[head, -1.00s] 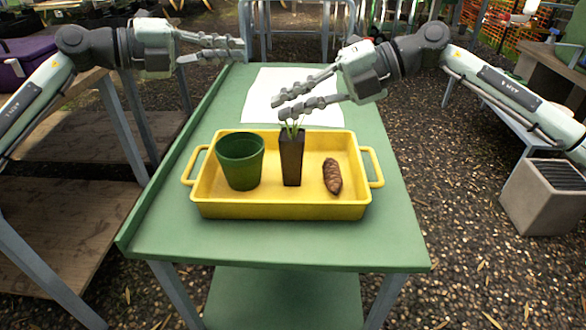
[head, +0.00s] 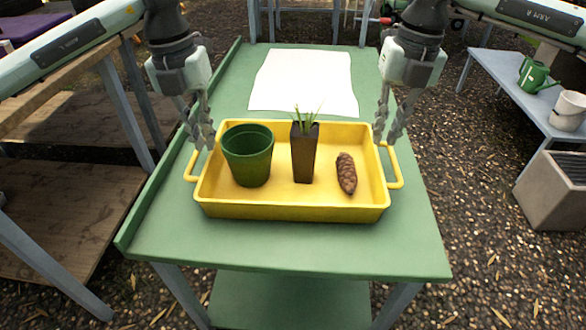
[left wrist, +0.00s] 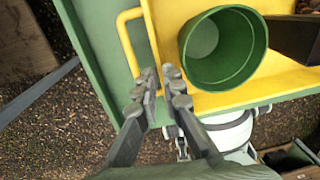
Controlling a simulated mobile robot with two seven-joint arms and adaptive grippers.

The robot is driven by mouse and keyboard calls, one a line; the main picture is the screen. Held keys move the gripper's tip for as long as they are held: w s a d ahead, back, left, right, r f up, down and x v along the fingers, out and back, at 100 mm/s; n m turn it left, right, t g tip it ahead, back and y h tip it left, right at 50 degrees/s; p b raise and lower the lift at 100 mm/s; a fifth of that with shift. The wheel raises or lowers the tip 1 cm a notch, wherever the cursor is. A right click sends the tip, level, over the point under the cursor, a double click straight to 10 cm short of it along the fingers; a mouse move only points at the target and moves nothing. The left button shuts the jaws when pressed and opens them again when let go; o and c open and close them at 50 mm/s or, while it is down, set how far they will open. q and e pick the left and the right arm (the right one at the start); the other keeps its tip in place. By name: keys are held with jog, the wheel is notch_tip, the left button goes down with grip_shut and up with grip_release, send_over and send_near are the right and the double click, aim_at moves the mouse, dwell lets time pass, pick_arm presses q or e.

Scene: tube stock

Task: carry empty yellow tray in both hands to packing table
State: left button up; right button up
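The yellow tray (head: 290,212) sits on the green table with a loop handle at each end. It is not empty: it holds a green pot (head: 248,158), a dark square pot with a green seedling (head: 304,155) and a brown pine cone (head: 346,174). My left gripper (head: 203,146) points down by the left handle, fingers slightly apart and empty. In the left wrist view my fingertips (left wrist: 161,72) are over the tray's end wall, beside the handle (left wrist: 127,40). My right gripper (head: 385,140) points down near the right handle (head: 394,167), fingers slightly apart and empty.
A white sheet (head: 304,82) lies on the green table (head: 290,249) behind the tray. A wooden bench (head: 75,185) stands at the left. At the right are a bench with a green watering can (head: 535,76) and a grey planter box (head: 550,190).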

aim_at(216, 173)
pick_arm(q)
jog(key=shift+f, duration=0.1)
pick_arm(e)
jog(key=shift+f, duration=0.15)
